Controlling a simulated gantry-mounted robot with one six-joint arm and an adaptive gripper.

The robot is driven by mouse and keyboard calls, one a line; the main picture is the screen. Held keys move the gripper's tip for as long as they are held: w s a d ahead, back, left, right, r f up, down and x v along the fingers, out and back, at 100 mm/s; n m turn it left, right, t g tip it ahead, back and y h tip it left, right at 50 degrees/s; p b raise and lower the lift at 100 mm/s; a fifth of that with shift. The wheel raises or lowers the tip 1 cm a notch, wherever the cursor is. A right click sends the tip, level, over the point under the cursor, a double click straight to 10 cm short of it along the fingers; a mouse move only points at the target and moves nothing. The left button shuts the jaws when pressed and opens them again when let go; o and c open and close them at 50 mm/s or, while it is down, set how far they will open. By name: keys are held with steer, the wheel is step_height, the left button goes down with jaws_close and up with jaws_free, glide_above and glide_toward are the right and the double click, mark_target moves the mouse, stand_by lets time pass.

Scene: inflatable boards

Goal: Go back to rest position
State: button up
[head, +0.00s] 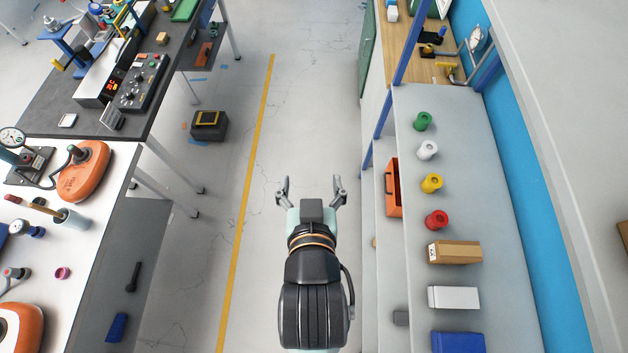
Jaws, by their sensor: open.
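My gripper (311,190) is in the middle of the head view, over the grey floor of the aisle. Its two fingers are spread apart and nothing shows between them. My arm runs up from the bottom of the picture to it. The gripper is apart from the bench on the left and the shelf on the right.
A white bench (100,215) on the left holds orange inflatable devices (84,172). A grey shelf (407,120) on the right holds green, white, yellow and red spools and several boxes. A black box (209,125) stands on the floor. The aisle ahead is clear.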

step_height(320, 180, up, 13)
steer(key=p, duration=1.2)
steer(key=shift+p, duration=0.4)
steer(key=shift+f, duration=0.1)
